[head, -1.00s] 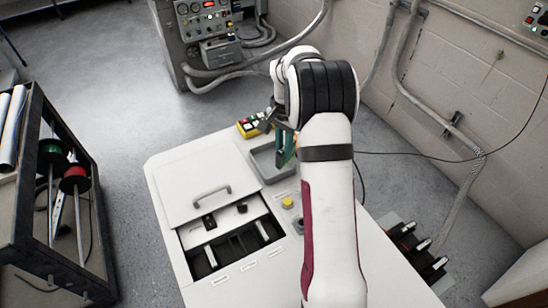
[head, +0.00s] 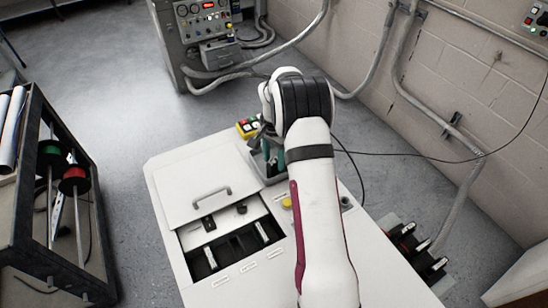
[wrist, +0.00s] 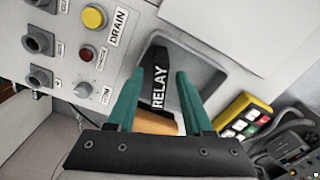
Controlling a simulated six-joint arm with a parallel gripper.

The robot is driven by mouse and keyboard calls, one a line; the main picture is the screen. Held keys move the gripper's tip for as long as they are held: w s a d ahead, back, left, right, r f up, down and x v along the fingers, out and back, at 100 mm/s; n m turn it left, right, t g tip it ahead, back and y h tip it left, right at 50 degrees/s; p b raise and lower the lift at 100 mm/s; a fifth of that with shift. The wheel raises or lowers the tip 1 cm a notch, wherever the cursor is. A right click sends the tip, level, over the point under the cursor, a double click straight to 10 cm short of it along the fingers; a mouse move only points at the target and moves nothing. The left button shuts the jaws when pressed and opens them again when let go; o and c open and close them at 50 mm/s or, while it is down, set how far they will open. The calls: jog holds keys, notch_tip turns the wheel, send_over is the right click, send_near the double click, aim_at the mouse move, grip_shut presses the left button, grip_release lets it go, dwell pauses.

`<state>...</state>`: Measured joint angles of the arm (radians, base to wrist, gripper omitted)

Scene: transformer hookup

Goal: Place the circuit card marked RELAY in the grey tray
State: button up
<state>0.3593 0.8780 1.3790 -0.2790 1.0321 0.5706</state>
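The circuit card marked RELAY (wrist: 159,88) shows in the wrist view as a dark piece with white letters and an orange part nearer me. It appears to lie within the grey tray (wrist: 207,78). My gripper (wrist: 159,76) has its two teal fingers spread, one on each side of the card, with a gap visible on the right side. In the head view my gripper (head: 269,152) is low over the tray (head: 261,172), which my arm partly hides. The card cannot be made out in the head view.
The white cabinet top carries a handled cover (head: 190,180), an open slot bay (head: 235,246) and a yellow button (head: 286,203). A yellow button box (head: 246,128) is beside the tray. A dark cable (head: 400,156) runs behind my arm.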

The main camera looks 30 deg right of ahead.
aim_at(274, 161)
notch_tip(274, 161, up, 12)
jog(key=s+a+r+n, duration=0.4)
jog(key=s+a+r, duration=0.4)
jog(key=s+a, duration=0.4)
jog(key=s+a+f+n+y, duration=0.1)
jog(key=s+a, duration=0.3)
jog(key=s, duration=0.6)
jog(key=s+a+f+n, duration=0.2)
jog(key=s+a+n, duration=0.1)
jog(key=s, duration=0.7)
jog(key=shift+s+a+y, duration=0.35)
jog(key=shift+a+y, duration=0.05)
jog(key=shift+a, duration=0.4)
